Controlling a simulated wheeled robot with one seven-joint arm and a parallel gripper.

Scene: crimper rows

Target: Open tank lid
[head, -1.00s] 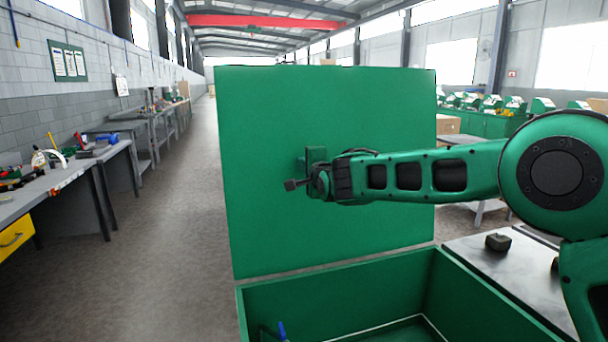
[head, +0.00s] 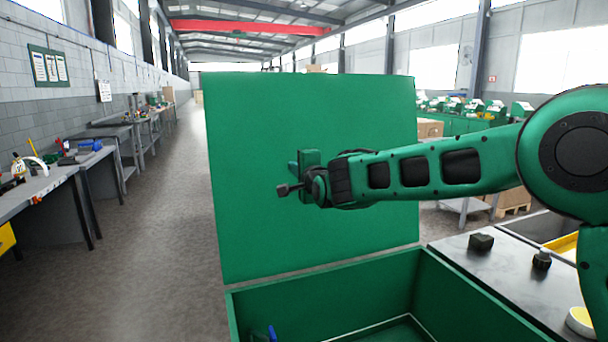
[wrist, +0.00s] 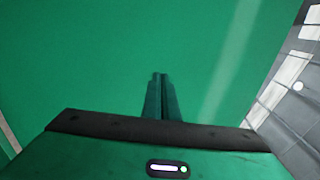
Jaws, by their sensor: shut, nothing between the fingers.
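The green tank lid (head: 360,115) stands raised, roughly upright, at the back of the green tank (head: 335,290). The tank below it is open, and part of its inside shows. My gripper (wrist: 158,76) is shut and empty, with its fingers pointing at the green lid surface that fills most of the wrist view. In the head view my gripper (head: 298,165) is in front of the lid's inner face, around its middle. I cannot tell whether the fingertips touch the lid.
A blue item (head: 272,333) stands inside the tank at the front left. A dark worktop (head: 500,275) with small blocks lies to the right. Workbenches (head: 50,190) line the left wall. The floor aisle (head: 165,240) left of the tank is clear.

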